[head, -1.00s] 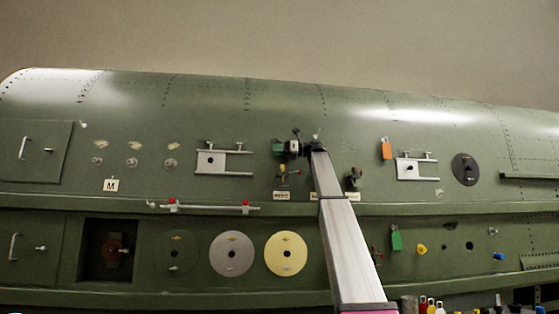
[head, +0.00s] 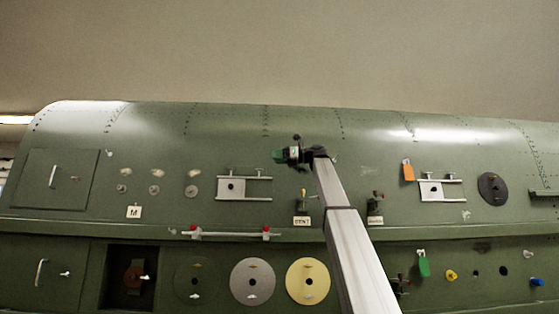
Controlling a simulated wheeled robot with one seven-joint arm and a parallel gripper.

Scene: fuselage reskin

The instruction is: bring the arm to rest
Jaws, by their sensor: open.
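My arm rises from the bottom right of the head view. My gripper (head: 284,155) is at its upper end, small and seen from behind, in front of the upper part of the green fuselage (head: 300,120). A small green part shows at the gripper's left end. The jaws are open and I see nothing held between them. The gap between the gripper and the skin is hard to judge.
The fuselage carries a latch plate (head: 231,188), a rail with red knobs (head: 230,233), a grey disc (head: 252,282), a yellow disc (head: 308,282), an orange tag (head: 408,171) and a green tag (head: 424,265). Above it is bare wall (head: 280,50).

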